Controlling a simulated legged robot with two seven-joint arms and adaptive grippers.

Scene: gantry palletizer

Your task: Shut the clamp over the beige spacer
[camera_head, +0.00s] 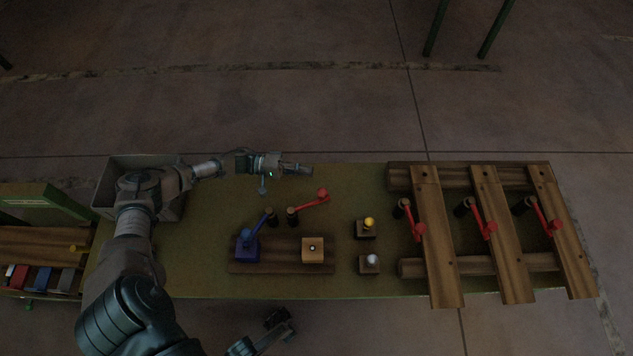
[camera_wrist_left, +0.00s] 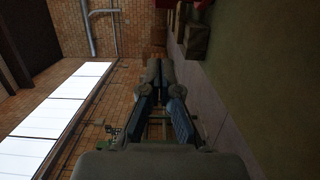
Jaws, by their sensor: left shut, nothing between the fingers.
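The beige spacer (camera_head: 313,257) sits on the right part of a low wooden board in the head view, with a small dark-ringed spot on top. Its clamp has a red arm (camera_head: 310,201) on a black post behind the spacer. The arm points back and right, away from the spacer, so the clamp stands open. My left gripper (camera_head: 306,170) is behind the red arm, apart from it, its fingers shut and empty. The closed fingers also show in the left wrist view (camera_wrist_left: 166,72). My right gripper (camera_head: 280,321) seems to be at the bottom edge, dark and unclear.
A blue clamp (camera_head: 259,228) lies over a blue block (camera_head: 246,249) on the board's left. Two small blocks with yellow (camera_head: 369,223) and pale (camera_head: 372,259) knobs stand right. A slatted pallet (camera_head: 440,270) carries red clamps. A grey bin (camera_head: 111,193) is left.

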